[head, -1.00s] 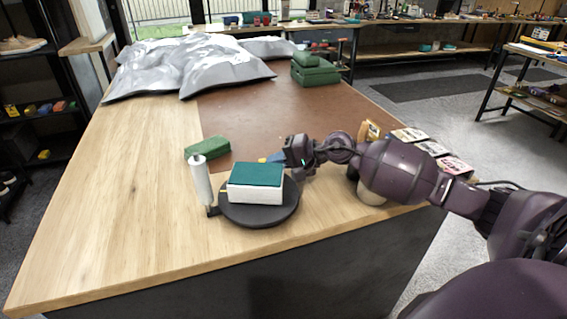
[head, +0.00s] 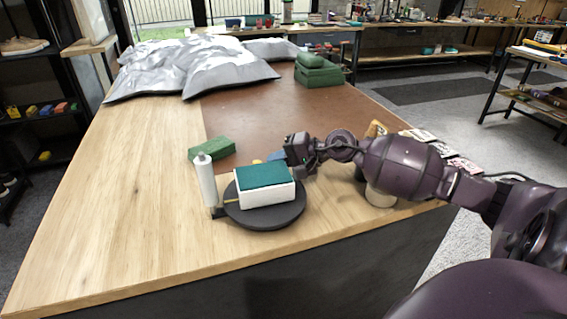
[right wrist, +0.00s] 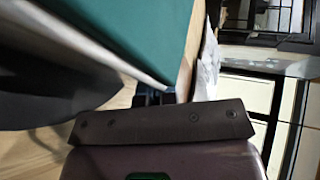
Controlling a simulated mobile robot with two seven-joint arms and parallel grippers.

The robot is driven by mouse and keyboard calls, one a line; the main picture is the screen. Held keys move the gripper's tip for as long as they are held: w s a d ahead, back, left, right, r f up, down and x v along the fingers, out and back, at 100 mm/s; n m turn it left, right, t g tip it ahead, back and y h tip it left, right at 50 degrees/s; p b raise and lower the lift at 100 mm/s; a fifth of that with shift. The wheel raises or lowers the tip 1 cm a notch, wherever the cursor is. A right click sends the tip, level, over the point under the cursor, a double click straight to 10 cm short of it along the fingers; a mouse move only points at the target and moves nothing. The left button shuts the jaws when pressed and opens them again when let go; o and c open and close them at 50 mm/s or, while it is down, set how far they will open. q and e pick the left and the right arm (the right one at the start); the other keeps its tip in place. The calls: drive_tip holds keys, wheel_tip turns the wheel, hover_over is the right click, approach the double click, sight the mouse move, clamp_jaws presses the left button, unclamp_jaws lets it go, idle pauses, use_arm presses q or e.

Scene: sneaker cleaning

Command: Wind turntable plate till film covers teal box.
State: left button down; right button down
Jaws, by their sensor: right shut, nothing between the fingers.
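The teal box (head: 264,175) has a teal top and white lower sides, and sits on the round black turntable plate (head: 265,217). A white film roll (head: 206,182) stands upright just left of the plate. I cannot tell whether the white on the box sides is film. My right gripper (head: 288,155) is shut and empty at the far right corner of the box; I cannot tell whether it touches. In the right wrist view the teal top (right wrist: 130,30) and black plate (right wrist: 45,92) are very close to the gripper (right wrist: 155,95). My left gripper is out of view.
A green block (head: 212,148) lies behind the roll. A brown mat (head: 245,115) covers the back middle. Grey pillows (head: 215,65) and green cases (head: 318,70) lie at the back. Cards (head: 440,143) lie beyond my right arm. The left wooden tabletop (head: 120,190) is clear.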

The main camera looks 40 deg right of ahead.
drive_tip(key=v, duration=1)
drive_tip(key=shift+p, duration=0.3)
drive_tip(key=shift+s+d+r, duration=0.1)
drive_tip(key=shift+d, duration=0.05)
